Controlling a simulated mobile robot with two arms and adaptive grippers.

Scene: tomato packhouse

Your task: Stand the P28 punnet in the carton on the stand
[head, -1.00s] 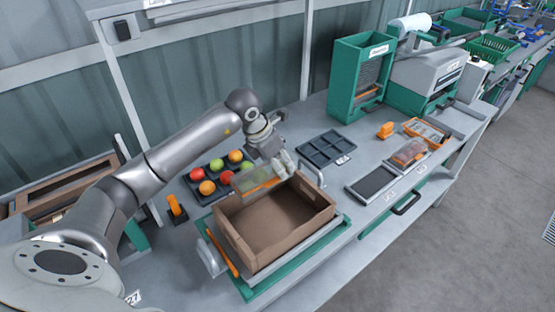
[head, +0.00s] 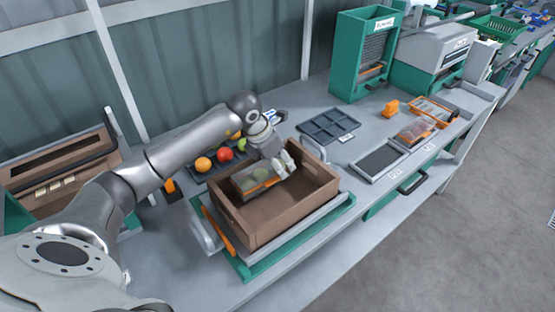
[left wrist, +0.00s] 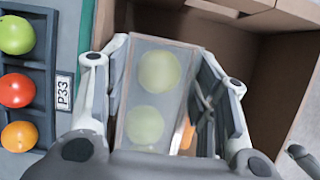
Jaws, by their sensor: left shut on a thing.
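A clear punnet (head: 257,177) with round pale green fruit and an orange strip is held over the back left part of a brown carton (head: 262,230). The punnet (left wrist: 152,97) fills the space between my fingers in the left wrist view. My left gripper (head: 279,160) is shut on it from above. The punnet's lower part sits at or below the carton's back rim; whether it touches the floor I cannot tell. The carton rests on a green and grey stand (head: 303,244). No P28 label is readable. My right gripper is not in view.
A dark tray with coloured tomatoes (head: 203,164) lies behind the carton; a P33 tag (left wrist: 64,92) shows beside it. The carton's front and right interior is clear.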

